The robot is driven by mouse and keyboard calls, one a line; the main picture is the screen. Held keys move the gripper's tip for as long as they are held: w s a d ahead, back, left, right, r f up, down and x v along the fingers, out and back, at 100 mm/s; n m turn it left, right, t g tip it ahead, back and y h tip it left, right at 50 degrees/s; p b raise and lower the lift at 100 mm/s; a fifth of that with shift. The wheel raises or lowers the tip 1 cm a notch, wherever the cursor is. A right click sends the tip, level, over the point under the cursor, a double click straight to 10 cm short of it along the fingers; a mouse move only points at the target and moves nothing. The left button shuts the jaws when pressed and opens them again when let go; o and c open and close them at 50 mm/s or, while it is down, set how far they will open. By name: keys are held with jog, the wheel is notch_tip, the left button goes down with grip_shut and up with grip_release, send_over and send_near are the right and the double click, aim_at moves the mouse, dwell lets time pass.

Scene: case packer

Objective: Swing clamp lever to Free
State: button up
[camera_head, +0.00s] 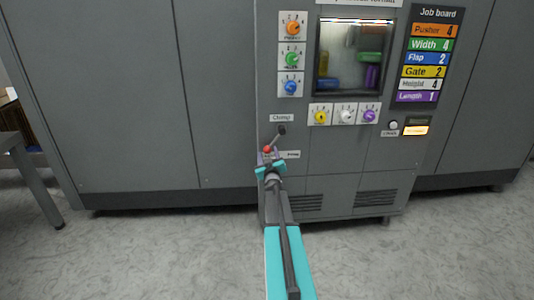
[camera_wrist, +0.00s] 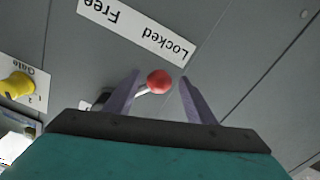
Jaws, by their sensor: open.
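The clamp lever (camera_head: 274,141) is a thin grey rod on the cabinet front, ending in a red ball knob (camera_head: 267,149). It slants down and left from a dark pivot (camera_head: 282,130) below the "Clamp" label. In the wrist view the red knob (camera_wrist: 160,82) sits between the fingertips of my open gripper (camera_wrist: 161,78), with a gap visible on its right side. A white strip (camera_wrist: 136,29) reads "Free" and "Locked" upside down; the knob is closer to "Locked". My gripper (camera_head: 269,158) is just below the knob in the head view. Part of the rod is hidden behind the left finger.
Several coloured dials, including a yellow Gate dial (camera_wrist: 17,85), are on the panel. A window (camera_head: 352,60) and job board (camera_head: 431,55) are above right. A grey table (camera_head: 30,165) stands at the left. The floor in front is clear.

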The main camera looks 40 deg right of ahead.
jog(key=shift+x, duration=1.15)
jog(key=shift+c, duration=0.3)
